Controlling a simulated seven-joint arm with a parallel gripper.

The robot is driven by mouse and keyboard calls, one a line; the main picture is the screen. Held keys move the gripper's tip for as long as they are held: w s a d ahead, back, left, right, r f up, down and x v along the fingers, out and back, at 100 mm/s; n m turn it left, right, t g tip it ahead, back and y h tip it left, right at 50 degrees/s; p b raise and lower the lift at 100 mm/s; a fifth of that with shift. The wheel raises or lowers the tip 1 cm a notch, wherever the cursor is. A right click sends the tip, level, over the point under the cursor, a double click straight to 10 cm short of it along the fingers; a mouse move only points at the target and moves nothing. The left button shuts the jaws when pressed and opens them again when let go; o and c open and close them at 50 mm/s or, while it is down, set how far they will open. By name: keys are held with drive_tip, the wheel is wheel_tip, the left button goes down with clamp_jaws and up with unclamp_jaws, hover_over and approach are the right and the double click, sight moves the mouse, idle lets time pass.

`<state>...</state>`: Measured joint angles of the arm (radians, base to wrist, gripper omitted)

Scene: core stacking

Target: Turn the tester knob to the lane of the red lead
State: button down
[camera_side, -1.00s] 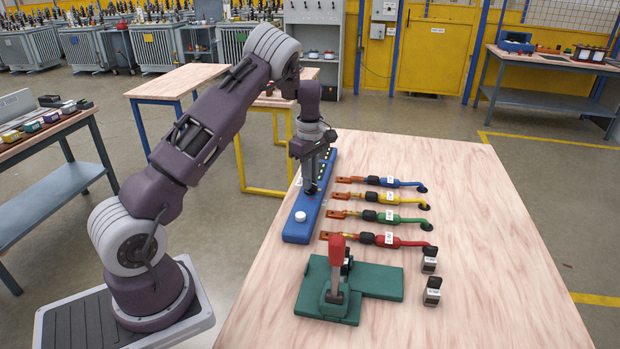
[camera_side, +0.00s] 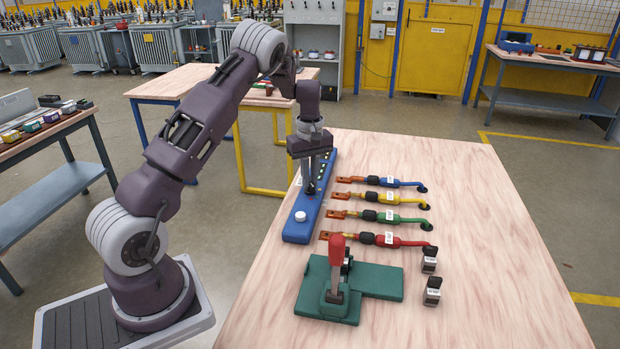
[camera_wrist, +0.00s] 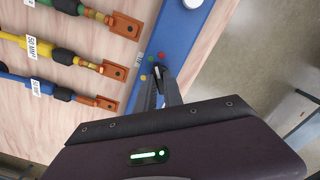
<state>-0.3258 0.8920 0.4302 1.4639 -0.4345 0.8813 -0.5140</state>
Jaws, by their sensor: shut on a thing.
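The blue tester (camera_side: 299,228) lies along the table's left side, with a white round button (camera_side: 300,216) at its near end. My gripper (camera_side: 311,190) points down onto the tester and is shut on the black knob (camera_wrist: 158,73), which is partly hidden between the fingertips (camera_wrist: 160,84). Green, red and yellow dots show beside the knob in the wrist view; its exact pointing is hard to tell. The red lead (camera_side: 400,242) is the nearest of the leads in the side view, its copper lug toward the tester. It is out of the wrist view.
The green lead (camera_side: 402,219), yellow lead (camera_side: 400,200) and blue lead (camera_side: 395,182) lie parallel beyond the red one. A green fixture with a red handle (camera_side: 337,250) stands at the near side. Two small dark blocks (camera_side: 430,260) sit right of it. The table's right side is clear.

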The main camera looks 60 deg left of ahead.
drive_tip(key=shift+m, duration=1.5)
drive_tip(key=c, duration=1.5)
unclamp_jaws()
drive_tip(key=shift+o, duration=0.2)
drive_tip(key=shift+r, duration=0.1)
